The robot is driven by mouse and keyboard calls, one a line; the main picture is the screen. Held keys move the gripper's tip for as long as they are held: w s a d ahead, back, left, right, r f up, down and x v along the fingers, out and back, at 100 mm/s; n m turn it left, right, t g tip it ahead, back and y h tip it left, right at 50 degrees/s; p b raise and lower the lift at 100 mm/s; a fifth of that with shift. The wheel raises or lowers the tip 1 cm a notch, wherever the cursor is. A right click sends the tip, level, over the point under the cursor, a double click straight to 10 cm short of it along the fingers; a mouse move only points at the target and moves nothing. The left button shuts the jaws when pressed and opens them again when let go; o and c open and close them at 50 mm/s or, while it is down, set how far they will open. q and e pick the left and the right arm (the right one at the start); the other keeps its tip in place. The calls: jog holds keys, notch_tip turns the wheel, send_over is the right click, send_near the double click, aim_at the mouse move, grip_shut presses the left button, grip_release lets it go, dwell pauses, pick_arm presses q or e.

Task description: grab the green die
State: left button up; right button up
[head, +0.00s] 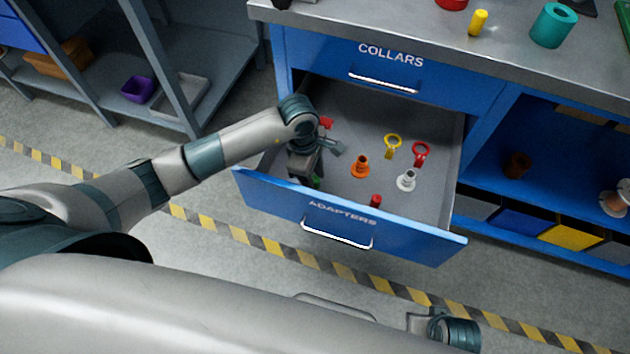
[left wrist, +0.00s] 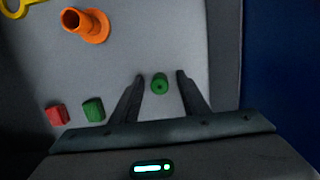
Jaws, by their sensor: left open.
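My left gripper (head: 305,172) points down into the open adapters drawer (head: 352,205); its open fingers show in the left wrist view (left wrist: 160,74). Between the fingers there is a small round green piece (left wrist: 160,84) with a dark hole in its middle, with a gap on each side. A second green piece (left wrist: 93,109), blockier, lies to the left, outside the fingers. I cannot tell for sure which one is the green die. In the head view a bit of green (head: 316,182) shows beside the gripper, mostly hidden.
A red block (left wrist: 57,114) lies left of the second green piece. The drawer also holds an orange flanged piece (head: 361,166), a yellow ring piece (head: 392,144), a red ring piece (head: 420,152), a white flanged piece (head: 406,180) and a red piece (head: 375,201). Drawer walls surround the gripper.

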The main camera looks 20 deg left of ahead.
aim_at(317, 179)
pick_arm(q)
jog(key=shift+f, duration=0.15)
pick_arm(e)
jog(key=shift+w+r, duration=0.15)
jog(key=shift+w, duration=0.05)
pick_arm(q)
grip_shut()
dwell(0.3)
